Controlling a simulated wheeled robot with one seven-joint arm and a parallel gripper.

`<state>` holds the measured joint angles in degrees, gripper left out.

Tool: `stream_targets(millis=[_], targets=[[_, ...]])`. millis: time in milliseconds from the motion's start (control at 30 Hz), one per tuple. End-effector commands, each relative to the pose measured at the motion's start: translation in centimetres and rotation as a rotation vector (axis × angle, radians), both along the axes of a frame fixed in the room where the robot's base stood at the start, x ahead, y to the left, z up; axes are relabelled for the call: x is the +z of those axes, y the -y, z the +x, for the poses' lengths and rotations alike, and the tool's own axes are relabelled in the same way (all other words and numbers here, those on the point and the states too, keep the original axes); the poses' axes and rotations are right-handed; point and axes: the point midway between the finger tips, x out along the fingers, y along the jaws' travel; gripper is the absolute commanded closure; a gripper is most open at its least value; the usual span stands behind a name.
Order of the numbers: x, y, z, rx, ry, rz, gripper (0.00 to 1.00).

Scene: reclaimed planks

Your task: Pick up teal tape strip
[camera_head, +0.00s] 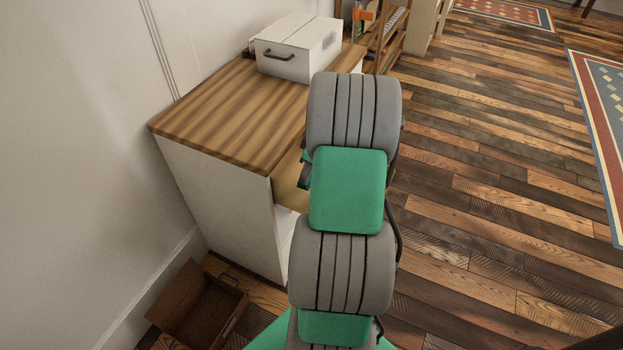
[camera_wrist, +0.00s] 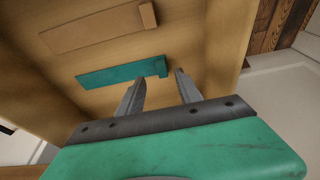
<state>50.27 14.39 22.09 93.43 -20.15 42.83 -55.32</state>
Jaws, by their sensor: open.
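The teal tape strip (camera_wrist: 120,72) lies flat on a light wooden surface that looks like the inside of an open drawer (camera_wrist: 60,18). It is a long flat strip with a short raised end at its right. My gripper (camera_wrist: 156,82) is open, and its two fingers point toward the raised end of the strip, with nothing between them. I cannot tell whether a finger touches the strip. In the head view, my arm hides the strip and most of the gripper.
A similar tan strip (camera_wrist: 98,28) lies beyond the teal one. In the head view, a white box (camera_head: 285,62) stands on the wood-topped cabinet (camera_head: 215,110). An open brown wooden drawer box (camera_head: 200,305) sits on the floor at lower left.

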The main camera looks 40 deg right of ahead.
Motion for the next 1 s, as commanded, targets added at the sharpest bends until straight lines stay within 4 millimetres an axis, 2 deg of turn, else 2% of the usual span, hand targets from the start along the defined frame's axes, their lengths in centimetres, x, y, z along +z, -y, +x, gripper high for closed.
stream_targets(millis=[267, 500, 1000], targets=[[-4.4, -0.9, 1.1, 0.0, -0.004, 0.002, 0.58], [-4.6, -0.9, 1.2, -0.002, -0.001, 0.0, 0.58], [-4.6, -0.9, 1.2, -0.002, -0.001, 0.0, 0.99]])
